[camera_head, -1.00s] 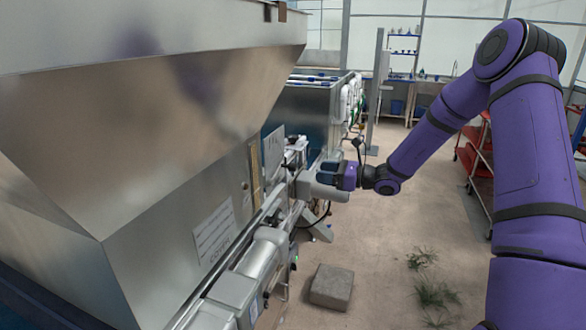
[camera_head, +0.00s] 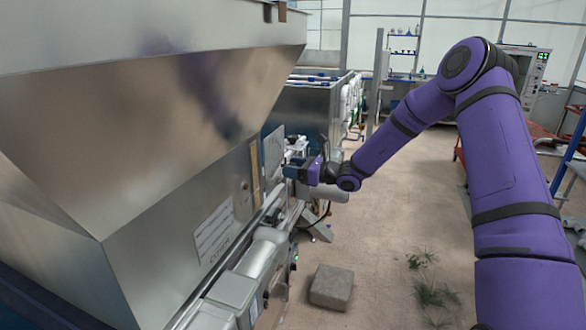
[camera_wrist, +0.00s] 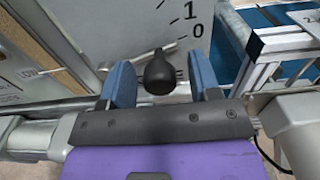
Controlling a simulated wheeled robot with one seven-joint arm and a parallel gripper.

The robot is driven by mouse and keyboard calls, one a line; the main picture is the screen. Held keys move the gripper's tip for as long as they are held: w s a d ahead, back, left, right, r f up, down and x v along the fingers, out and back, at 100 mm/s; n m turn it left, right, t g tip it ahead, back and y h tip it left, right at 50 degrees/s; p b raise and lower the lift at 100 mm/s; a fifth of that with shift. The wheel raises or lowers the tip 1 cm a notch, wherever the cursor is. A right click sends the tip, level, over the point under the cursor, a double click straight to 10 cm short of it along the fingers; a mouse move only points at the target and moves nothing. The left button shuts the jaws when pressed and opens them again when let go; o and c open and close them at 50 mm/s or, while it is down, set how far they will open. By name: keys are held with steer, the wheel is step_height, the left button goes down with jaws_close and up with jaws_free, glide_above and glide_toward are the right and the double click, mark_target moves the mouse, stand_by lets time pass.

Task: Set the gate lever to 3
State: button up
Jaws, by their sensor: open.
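The gate lever's dark rounded knob (camera_wrist: 159,73) shows in the wrist view between the two blue fingers of my gripper (camera_wrist: 162,82). The fingers stand apart on either side of the knob, and I cannot tell whether either one touches it. A pale scale plate (camera_wrist: 150,25) behind it bears a 0 and a 1; the knob is near the 0 end. The 3 is not in view. In the head view my gripper (camera_head: 291,169) is close to the machine's side, beside the plate (camera_head: 273,152); the lever is not clear there.
The large metal hopper (camera_head: 150,90) fills the left. A rail and grey motor housing (camera_head: 262,250) run along its lower side. A concrete block (camera_head: 331,286) lies on the floor. In the wrist view a metal frame (camera_wrist: 275,45) stands at right.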

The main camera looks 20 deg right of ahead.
jaws_close()
stand_by(0.3)
steer(key=shift+s+a+r+n, duration=0.15)
steer(key=shift+r+n, duration=0.3)
steer(key=shift+n, duration=0.25)
steer(key=shift+s+a+r+n, duration=0.15)
steer(key=shift+r+n, duration=0.3)
steer(key=shift+n, duration=0.25)
steer(key=shift+s+a+r+n, duration=0.1)
steer(key=shift+s+r+n, duration=0.15)
steer(key=shift+n, duration=0.4)
steer(key=shift+s+a+r+n, duration=0.15)
steer(key=shift+r+n, duration=0.25)
steer(key=shift+n, duration=0.2)
steer(key=shift+s+a+r+n, duration=0.1)
steer(key=shift+s+r+n, duration=0.15)
steer(key=shift+n, duration=0.4)
jaws_free()
steer(key=shift+r, duration=0.1)
